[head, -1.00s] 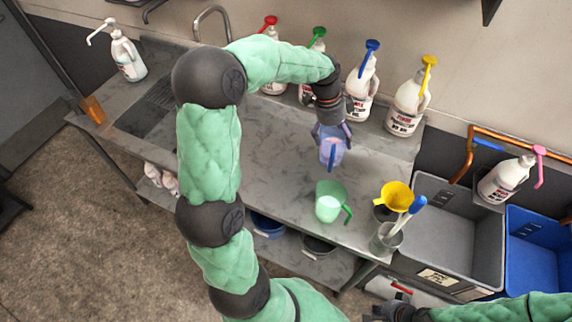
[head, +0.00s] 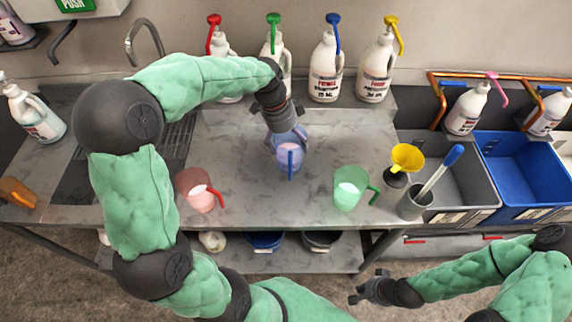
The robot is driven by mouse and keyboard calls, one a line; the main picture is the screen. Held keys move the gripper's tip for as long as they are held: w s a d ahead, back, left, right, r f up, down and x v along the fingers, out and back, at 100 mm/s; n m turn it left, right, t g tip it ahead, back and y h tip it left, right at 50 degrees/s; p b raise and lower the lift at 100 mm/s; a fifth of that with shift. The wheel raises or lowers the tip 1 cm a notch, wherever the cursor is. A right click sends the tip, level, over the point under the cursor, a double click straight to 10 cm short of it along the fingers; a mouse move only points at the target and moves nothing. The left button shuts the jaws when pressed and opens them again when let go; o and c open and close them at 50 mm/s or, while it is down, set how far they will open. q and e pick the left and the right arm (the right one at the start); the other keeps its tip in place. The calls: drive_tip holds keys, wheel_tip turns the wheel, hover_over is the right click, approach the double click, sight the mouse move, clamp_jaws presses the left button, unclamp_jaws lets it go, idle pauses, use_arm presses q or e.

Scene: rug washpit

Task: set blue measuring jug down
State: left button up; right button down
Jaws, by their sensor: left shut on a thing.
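The blue measuring jug (head: 289,158) is a translucent blue cup with a darker blue handle facing me. It is upright over the middle of the grey worktop (head: 240,150). My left gripper (head: 288,140) reaches in from behind it and is shut on it. I cannot tell whether its base touches the worktop. A red jug (head: 199,192) stands to its left and a green jug (head: 348,190) to its right. My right gripper (head: 364,287) is in front of the worktop, away from the jugs, with its fingers apart and empty.
Several pump bottles (head: 325,72) line the back ledge. A yellow funnel (head: 406,157) and a grey beaker (head: 415,203) with a blue-handled tool stand at the right edge. A blue tub (head: 520,165) lies further right. The worktop around the blue jug is clear.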

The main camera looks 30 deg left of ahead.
use_arm(q)
drive_tip(key=shift+a+x, duration=0.25)
drive_tip(key=shift+x, duration=0.75)
drive_tip(key=shift+s+f, duration=0.1)
drive_tip(key=shift+f, duration=0.45)
drive_tip(key=shift+f+b, duration=0.6)
drive_tip(key=shift+f, duration=1.5)
drive_tip(key=shift+f, duration=0.1)
drive_tip(key=o, duration=1.4)
drive_tip(key=shift+f, duration=0.1)
